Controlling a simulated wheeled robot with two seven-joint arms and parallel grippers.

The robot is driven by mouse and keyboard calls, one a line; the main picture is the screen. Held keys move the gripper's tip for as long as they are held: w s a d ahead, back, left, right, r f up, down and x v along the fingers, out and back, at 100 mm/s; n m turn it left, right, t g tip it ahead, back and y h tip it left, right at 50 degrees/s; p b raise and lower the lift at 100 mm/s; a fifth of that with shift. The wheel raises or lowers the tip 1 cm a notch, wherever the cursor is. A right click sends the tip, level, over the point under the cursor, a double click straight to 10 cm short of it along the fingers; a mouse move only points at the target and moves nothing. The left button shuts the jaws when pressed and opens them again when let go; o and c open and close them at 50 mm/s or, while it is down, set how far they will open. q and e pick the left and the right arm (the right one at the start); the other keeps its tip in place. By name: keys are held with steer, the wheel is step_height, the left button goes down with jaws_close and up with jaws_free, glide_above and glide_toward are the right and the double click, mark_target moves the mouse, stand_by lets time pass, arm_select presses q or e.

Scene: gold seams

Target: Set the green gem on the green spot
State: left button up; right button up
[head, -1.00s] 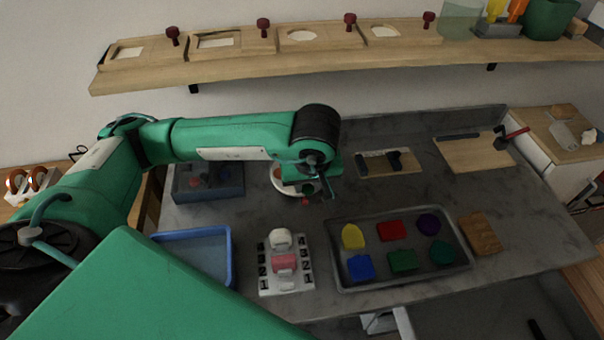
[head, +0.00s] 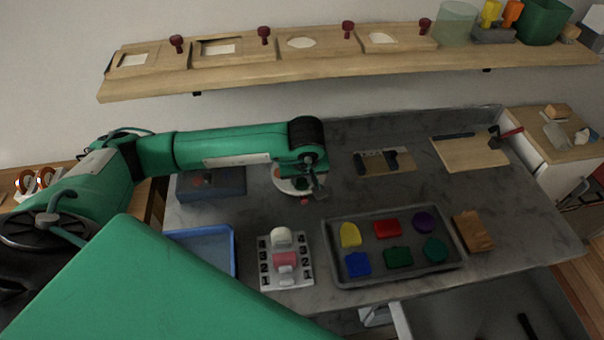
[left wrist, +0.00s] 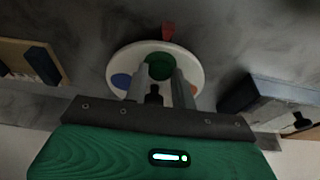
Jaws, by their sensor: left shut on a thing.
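A round white plate (left wrist: 194,72) with coloured spots lies on the grey table; a blue spot (left wrist: 121,81) and part of an orange spot show in the left wrist view. The plate also shows in the head view (head: 284,184), partly behind my left gripper (head: 318,190). In the left wrist view my left gripper (left wrist: 160,76) is shut on the dark green gem (left wrist: 160,66), which is between its fingertips over the plate. Whether the gem touches the plate I cannot tell. The green spot cannot be told apart from the gem. My right gripper is not in view.
A small red piece (left wrist: 168,31) is at the plate's edge. A dark box (head: 212,185) stands left of the plate. A grey tray (head: 340,270) of coloured shapes, a numbered white block (head: 302,270) and a blue tray (head: 234,250) are nearer the front.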

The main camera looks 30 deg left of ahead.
mark_target(303, 192)
arm_select(q)
steer(key=shift+f+b, duration=0.15)
steer(key=shift+b, duration=0.15)
steer(key=o, duration=0.9)
steer(key=shift+o, duration=0.2)
steer(key=shift+r+p, duration=0.3)
steer(key=shift+p, duration=0.05)
steer(key=b+v, duration=0.1)
steer(key=v, duration=0.1)
steer(key=shift+s+d+r, duration=0.1)
steer(key=shift+d+r, duration=0.05)
steer(key=shift+r, duration=0.15)
steer(key=v, duration=0.4)
steer(key=shift+r, duration=0.3)
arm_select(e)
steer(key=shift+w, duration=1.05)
